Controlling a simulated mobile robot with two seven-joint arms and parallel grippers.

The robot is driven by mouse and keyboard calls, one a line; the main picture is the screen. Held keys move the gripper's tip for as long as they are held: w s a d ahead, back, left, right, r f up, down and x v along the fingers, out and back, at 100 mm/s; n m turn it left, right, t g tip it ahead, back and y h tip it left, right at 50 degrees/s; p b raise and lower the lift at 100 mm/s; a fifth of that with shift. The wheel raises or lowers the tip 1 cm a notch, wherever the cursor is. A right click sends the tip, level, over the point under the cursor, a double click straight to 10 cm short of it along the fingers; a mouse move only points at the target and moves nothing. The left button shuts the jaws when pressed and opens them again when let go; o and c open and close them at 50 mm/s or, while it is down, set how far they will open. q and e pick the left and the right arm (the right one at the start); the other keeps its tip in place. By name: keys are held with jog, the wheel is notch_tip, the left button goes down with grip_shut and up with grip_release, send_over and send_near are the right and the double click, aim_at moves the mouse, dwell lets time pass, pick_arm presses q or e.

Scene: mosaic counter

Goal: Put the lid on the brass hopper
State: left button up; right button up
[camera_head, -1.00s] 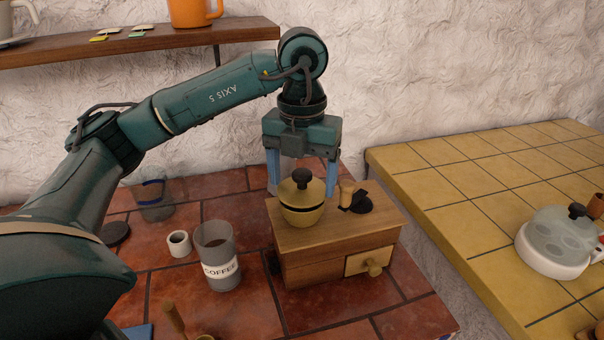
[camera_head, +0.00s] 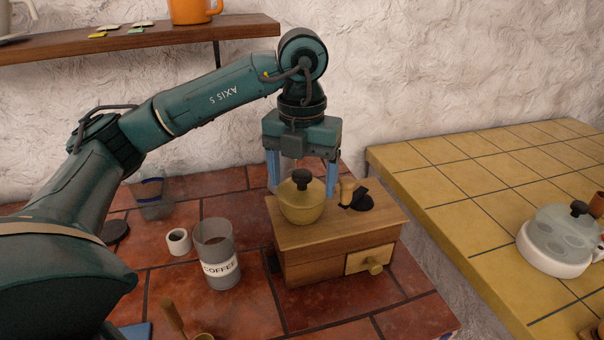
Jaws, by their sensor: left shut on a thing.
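The brass hopper (camera_head: 302,214) is a bowl on top of the wooden coffee grinder (camera_head: 330,238). The domed brass lid (camera_head: 290,190) with a dark knob sits level on the hopper's rim, with no gap visible between them. My left gripper (camera_head: 302,184) points down over the hopper, its blue fingers on both sides of the lid, shut on the lid. The far side of the lid and the finger contacts are partly hidden. My right gripper is not in view.
The grinder's crank (camera_head: 355,198) is right of the hopper. A coffee jar (camera_head: 217,262), a small white cup (camera_head: 179,242) and a clear container (camera_head: 152,200) stand left. A glass-lidded white pan (camera_head: 556,260) is on the yellow tiled counter (camera_head: 470,180). A shelf (camera_head: 130,44) hangs behind my arm.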

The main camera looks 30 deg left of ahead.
pick_arm(q)
jog(key=shift+f, duration=0.15)
dwell(0.4)
jog(key=o, duration=1)
jog(key=shift+r+p, duration=2.6)
jog(key=shift+r, duration=1)
jog(key=shift+f, duration=0.1)
